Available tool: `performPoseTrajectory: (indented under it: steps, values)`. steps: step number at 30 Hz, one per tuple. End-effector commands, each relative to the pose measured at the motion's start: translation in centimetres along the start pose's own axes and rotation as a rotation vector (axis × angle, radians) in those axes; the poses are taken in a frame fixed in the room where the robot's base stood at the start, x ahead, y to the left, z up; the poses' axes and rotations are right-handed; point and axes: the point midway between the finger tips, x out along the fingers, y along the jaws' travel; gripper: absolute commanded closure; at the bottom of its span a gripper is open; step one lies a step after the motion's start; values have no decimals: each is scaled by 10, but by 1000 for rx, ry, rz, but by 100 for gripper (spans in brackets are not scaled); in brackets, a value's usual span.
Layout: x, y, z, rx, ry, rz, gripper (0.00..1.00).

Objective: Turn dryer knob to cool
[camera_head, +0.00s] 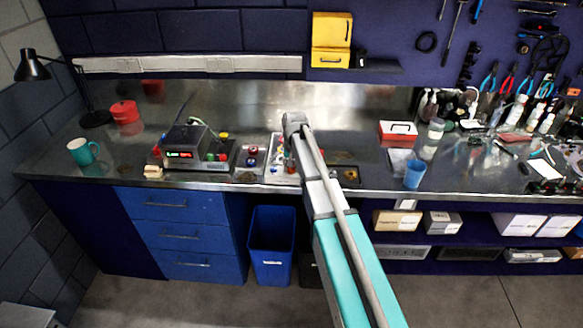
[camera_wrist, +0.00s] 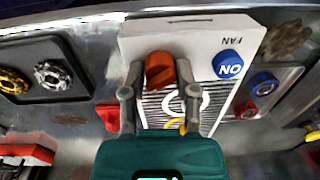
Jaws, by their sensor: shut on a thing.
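A white box (camera_wrist: 137,32) marked FAN, with an arrow printed on it, fills the middle of the wrist view. An orange-red knob (camera_wrist: 160,72) sits on it, above a striped panel with a white ring mark. My gripper (camera_wrist: 159,88) is over the box, with one finger on each side of the knob, shut on it. A blue round ON button (camera_wrist: 228,65) is on the same box, to the right of the knob. Which setting the knob points to cannot be told. In the head view my arm hides most of the box and the gripper.
In the wrist view, a dark plate with metal knobs (camera_wrist: 52,74) lies left, and a panel with blue and red knobs (camera_wrist: 264,84) lies right. In the head view, a dark device with a red display (camera_head: 186,138) stands left of my arm on the metal bench (camera_head: 345,145).

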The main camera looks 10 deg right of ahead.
Motion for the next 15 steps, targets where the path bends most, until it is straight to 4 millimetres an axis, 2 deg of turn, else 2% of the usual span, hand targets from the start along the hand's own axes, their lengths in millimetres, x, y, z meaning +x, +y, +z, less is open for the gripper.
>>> performPoseTrajectory:
  steps: [15]
  values:
    - [0,1,0,-475,-27,2,100]
